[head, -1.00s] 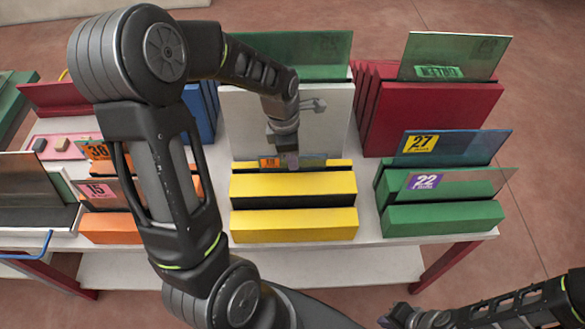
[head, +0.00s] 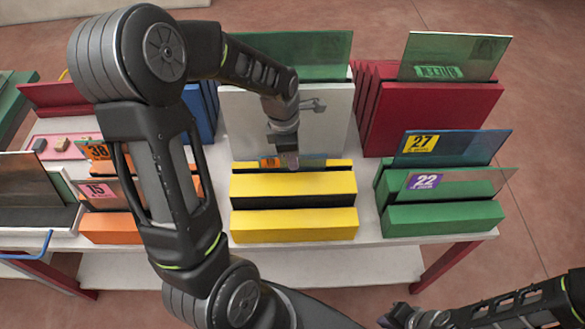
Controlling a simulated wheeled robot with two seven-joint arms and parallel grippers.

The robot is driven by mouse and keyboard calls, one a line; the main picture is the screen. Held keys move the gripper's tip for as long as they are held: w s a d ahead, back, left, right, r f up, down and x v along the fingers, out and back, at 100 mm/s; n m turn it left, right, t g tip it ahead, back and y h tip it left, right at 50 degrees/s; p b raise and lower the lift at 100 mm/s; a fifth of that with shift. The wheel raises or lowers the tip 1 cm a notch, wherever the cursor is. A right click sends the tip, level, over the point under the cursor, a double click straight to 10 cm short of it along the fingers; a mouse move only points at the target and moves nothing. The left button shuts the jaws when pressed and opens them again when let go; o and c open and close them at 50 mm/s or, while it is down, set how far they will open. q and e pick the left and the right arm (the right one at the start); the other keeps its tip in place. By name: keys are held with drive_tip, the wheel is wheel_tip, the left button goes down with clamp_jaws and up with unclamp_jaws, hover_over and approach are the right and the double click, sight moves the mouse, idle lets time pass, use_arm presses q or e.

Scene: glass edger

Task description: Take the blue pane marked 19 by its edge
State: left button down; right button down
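A small pane (head: 316,162) with an orange label stands upright in the back slot of the yellow rack (head: 293,186). Only its top strip shows above the rack, and I cannot read its number. My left gripper (head: 291,164) points down over this pane's top edge and covers part of the pane and label. Its fingers are too small and hidden to tell whether they are open or shut on the edge. My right gripper (head: 392,319) is low at the bottom right, away from the racks; its opening is unclear.
A green rack (head: 440,218) on the right holds a blue pane marked 27 (head: 460,147) and a clear pane marked 22 (head: 470,182). Panes marked 38 (head: 97,151) and 15 (head: 97,191) stand at left. A white block (head: 335,120) rises behind the yellow rack.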

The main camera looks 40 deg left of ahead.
idle(0.4)
use_arm(q)
wheel_tip(320, 180, up, 10)
drive_tip(key=shift+r+b, duration=0.1)
drive_tip(key=shift+b, duration=0.3)
drive_tip(key=shift+s, duration=0.1)
idle(0.6)
